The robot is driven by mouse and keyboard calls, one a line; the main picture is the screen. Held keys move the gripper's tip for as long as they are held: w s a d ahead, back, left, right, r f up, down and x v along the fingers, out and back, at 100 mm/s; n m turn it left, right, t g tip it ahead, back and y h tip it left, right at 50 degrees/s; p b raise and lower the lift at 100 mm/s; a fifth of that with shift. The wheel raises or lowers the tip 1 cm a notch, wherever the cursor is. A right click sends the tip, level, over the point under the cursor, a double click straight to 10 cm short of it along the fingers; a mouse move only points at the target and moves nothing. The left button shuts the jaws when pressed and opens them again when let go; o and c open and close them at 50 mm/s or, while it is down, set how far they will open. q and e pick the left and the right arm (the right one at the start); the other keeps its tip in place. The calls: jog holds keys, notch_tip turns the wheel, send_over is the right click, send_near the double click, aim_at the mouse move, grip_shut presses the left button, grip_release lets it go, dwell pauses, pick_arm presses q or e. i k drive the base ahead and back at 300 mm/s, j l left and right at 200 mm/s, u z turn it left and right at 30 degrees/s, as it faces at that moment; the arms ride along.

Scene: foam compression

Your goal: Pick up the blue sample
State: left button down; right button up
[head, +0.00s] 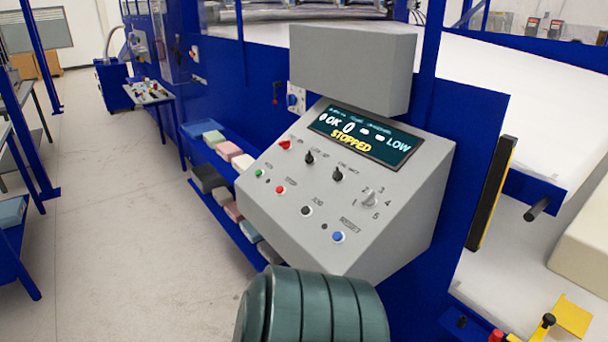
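Several foam blocks lie on a two-level blue rack beside the grey control console. The upper level holds a bluish block (199,128) at its far end, which may be the blue sample; its colour is close to the rack's. A pale green block (213,138), a pink block (229,150) and a cream block follow it towards the console. The lower level holds dark grey, pink and beige blocks. A grey-blue block (11,212) also lies on a shelf at the left edge, partly cut off. Neither of my grippers is in view.
The grey console (345,215) stands in the middle, its display reading STOPPED, and hides part of the rack. Blue machine frames rise behind and right. A small table (150,95) with small parts stands farther back. The floor (125,190) left of the rack is clear.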

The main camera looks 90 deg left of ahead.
aim_at(252, 234)
jog(key=u, duration=3.25)
